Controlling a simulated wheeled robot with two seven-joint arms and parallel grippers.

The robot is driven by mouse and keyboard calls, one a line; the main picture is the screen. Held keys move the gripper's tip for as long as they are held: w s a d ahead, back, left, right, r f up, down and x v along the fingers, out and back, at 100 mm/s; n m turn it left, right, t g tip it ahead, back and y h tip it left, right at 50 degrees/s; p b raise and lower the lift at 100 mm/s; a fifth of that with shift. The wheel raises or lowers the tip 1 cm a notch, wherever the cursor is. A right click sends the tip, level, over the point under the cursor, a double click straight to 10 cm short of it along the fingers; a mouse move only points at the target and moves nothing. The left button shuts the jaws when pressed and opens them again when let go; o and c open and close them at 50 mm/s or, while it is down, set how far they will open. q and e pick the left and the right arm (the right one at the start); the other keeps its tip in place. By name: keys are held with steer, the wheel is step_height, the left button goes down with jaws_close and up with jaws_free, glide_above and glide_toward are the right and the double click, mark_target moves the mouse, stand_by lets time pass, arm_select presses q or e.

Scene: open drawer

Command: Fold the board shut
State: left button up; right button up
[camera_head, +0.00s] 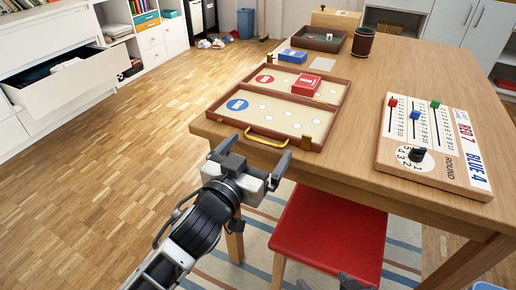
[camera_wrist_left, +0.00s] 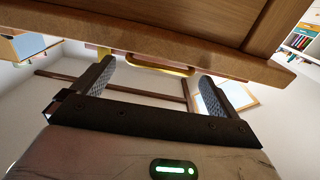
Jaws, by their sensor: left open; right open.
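The board (camera_head: 225,111) is a brown-framed hinged case lying open and flat on the table, its two cream halves marked with white circles. A brass handle (camera_head: 266,139) is on its near edge and also shows in the left wrist view (camera_wrist_left: 160,68). A red card box (camera_head: 306,86) rests on the far half. My left gripper (camera_head: 254,156) is open and empty just in front of the handle, apart from it; in the left wrist view its fingers (camera_wrist_left: 155,82) stand either side of the handle. My right gripper (camera_head: 328,284) shows only its dark tips at the bottom edge.
A scoreboard (camera_head: 400,165) with coloured sliders lies to the right. A blue box (camera_head: 292,56), a dark tray (camera_head: 319,39) and a cup (camera_head: 362,42) stand beyond the board. A red stool (camera_head: 330,235) is below the table's front edge. The tabletop between board and scoreboard is clear.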

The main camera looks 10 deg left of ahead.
arm_select(q)
steer(key=shift+w+d, duration=0.25)
steer(key=shift+w, duration=0.35)
